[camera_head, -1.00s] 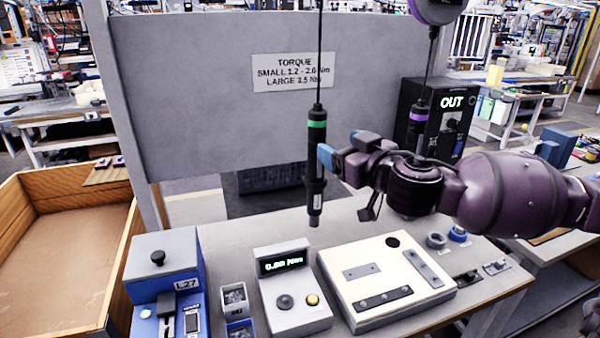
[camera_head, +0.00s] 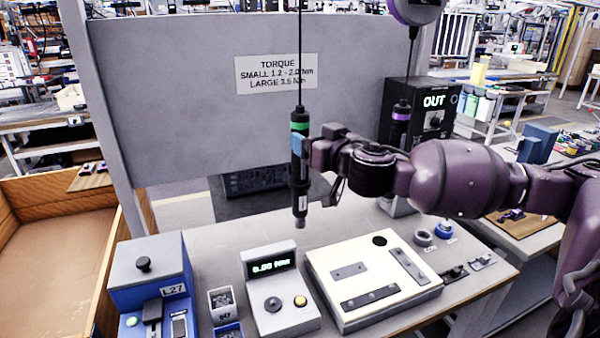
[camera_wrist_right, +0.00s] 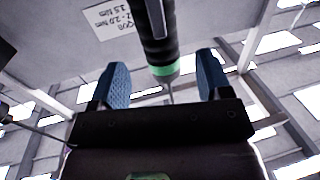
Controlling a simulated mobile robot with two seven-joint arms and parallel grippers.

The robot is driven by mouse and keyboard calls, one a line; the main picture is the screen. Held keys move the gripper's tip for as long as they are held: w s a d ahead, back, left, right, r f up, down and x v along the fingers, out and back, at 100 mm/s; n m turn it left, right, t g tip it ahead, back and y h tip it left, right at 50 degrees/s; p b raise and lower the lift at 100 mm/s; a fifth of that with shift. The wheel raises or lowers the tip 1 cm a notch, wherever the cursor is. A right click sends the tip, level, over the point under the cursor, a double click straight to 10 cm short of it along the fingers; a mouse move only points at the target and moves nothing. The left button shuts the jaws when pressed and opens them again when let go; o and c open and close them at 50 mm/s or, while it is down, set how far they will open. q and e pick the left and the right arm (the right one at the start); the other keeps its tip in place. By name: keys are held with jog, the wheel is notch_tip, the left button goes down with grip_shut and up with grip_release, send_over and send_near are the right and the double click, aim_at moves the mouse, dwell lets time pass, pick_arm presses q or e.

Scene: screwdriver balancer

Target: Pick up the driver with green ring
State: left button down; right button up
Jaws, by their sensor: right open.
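The driver with the green ring (camera_head: 300,170) hangs upright on a cable above the bench, a black tool with a green band near its top. My right gripper (camera_head: 298,145) is at the driver's upper body, just below the green ring. In the right wrist view the driver (camera_wrist_right: 158,38) stands between the two blue fingers of the gripper (camera_wrist_right: 160,85), with a gap on each side; the jaws are open. A second driver with a purple ring (camera_head: 399,125) hangs farther right, partly behind my right arm. My left gripper is not in view.
Below stand a torque display box (camera_head: 283,300), a white fixture board (camera_head: 340,308) and a blue and grey unit (camera_head: 150,262). A grey panel (camera_head: 180,100) with a torque sign (camera_head: 276,72) is behind. A black box marked OUT (camera_head: 425,110) stands at right.

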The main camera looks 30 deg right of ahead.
aim_at(305, 132)
jog(key=shift+w+r+p, duration=0.15)
jog(key=shift+w+p, duration=0.1)
jog(key=shift+w, duration=0.7)
jog(key=shift+w+r+p, duration=0.1)
jog(key=shift+w+p, duration=0.1)
jog(key=shift+w, duration=0.7)
jog(key=shift+w+f, duration=0.15)
jog(key=shift+w, duration=0.6)
jog(key=c, duration=1.2)
grip_shut()
jog(key=shift+r, duration=0.2)
